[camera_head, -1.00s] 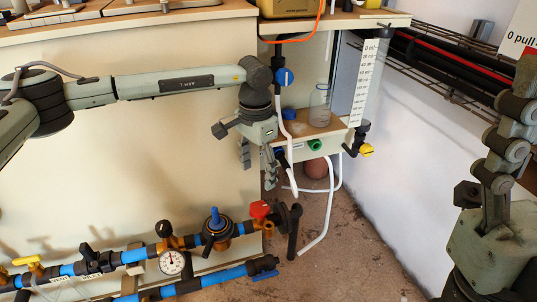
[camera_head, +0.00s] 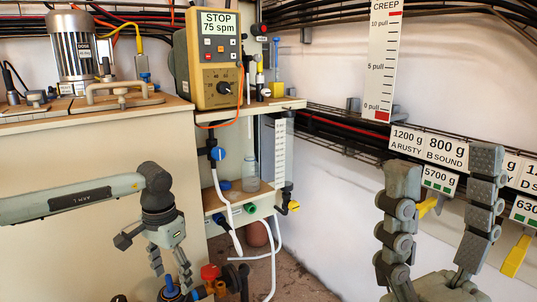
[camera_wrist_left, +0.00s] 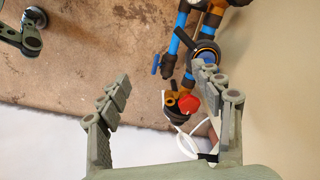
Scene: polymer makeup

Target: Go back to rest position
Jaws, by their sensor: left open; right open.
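My left gripper (camera_head: 170,262) hangs pointing down in front of the cream cabinet, left of the small shelf with the glass bottle. Its fingers are apart with nothing between them. In the left wrist view my left gripper (camera_wrist_left: 165,110) also shows spread and empty, with the floor and pipework beyond it. My right gripper (camera_head: 440,205) points up at the right of the head view, in front of the white wall. Its fingers are wide apart and empty.
A glass bottle (camera_head: 250,172) sits on the shelf. Weight labels (camera_head: 430,147) and a rack line the right wall.

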